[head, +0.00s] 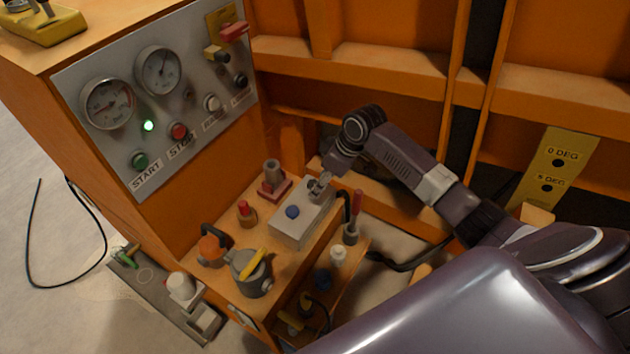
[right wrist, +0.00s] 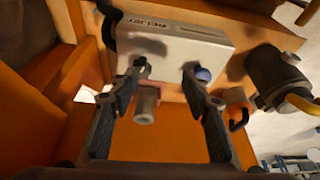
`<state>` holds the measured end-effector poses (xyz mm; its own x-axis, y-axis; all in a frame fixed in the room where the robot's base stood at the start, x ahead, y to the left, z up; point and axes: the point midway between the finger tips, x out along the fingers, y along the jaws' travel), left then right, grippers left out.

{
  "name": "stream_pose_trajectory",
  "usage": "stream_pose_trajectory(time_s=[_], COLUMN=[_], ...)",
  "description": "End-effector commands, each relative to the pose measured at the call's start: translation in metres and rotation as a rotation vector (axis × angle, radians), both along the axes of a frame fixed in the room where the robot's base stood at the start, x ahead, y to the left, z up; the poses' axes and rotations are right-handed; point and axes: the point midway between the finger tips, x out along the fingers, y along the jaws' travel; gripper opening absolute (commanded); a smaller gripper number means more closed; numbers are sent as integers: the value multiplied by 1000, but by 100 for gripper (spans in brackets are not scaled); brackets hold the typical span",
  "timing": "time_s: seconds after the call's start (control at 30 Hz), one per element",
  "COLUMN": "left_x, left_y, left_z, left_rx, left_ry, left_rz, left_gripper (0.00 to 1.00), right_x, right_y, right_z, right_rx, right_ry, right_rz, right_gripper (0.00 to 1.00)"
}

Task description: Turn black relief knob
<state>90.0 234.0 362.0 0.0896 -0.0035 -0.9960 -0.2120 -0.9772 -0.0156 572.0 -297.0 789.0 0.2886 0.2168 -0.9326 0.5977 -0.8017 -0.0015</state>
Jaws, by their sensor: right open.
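A light grey box (right wrist: 190,45) with RELIEF lettering shows upside down in the right wrist view. It also sits on the orange ledge in the head view (head: 291,228). A small black knob (right wrist: 143,64) is on the box, beside the left-hand fingertip in the wrist picture. A blue knob (right wrist: 203,75) is by the other fingertip, and also shows in the head view (head: 292,211). My right gripper (right wrist: 163,76) is open, its fingers apart near the two knobs; contact is unclear. In the head view my right gripper (head: 320,183) covers the black knob. My left gripper is not in view.
A gauge panel (head: 200,130) with buttons and a lit green lamp stands left. A grey pipe fitting on a red base (head: 273,177), a red knob (head: 246,211) and a grey pot-like fitting (head: 250,274) are near the box. Orange beams stand behind my arm.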

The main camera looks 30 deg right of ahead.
Motion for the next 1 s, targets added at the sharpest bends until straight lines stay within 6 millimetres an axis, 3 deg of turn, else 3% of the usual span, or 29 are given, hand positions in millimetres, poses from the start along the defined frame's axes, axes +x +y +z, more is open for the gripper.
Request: stream_pose_trajectory(time_s=[0.1,0.23,0.7,1.0], left_x=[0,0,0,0], left_y=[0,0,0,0], left_z=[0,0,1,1], left_rx=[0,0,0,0], left_ry=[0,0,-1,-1], left_rz=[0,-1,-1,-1], left_gripper=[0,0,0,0], right_x=[18,24,44,47], right_y=[-18,-23,-8,-6], right_z=[15,17,-43,-53], right_rx=[7,14,14,12], right_ry=[-13,-19,-17,-19], right_rz=[-12,-16,-17,-16], right_gripper=[44,44,44,44])
